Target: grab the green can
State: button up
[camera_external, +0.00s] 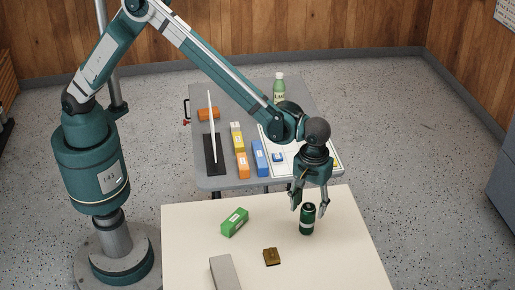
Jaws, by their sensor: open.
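The green can (307,226) stands upright on the near cream table (350,262). It is dark green with a pale band. My gripper (309,206) points down over it with its fingers apart. The fingertips are at about the height of the can's top, one at each side in the picture. I cannot tell from this one view whether the can's top is between the fingers or slightly in front of them.
A green box (235,222), a small brown block (271,257) and a grey bar (224,272) lie left of the can. Behind, a grey table (222,183) holds several boxes and a green bottle (279,87). The cream table's right side is clear.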

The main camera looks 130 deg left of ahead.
aim_at(307, 221)
jog(key=shift+f, duration=0.15)
jog(key=shift+f, duration=1.3)
jog(key=shift+s+a+f+b, duration=0.1)
jog(key=shift+f+b, duration=0.75)
jog(key=shift+f, duration=1.75)
jog(key=c, duration=0.8)
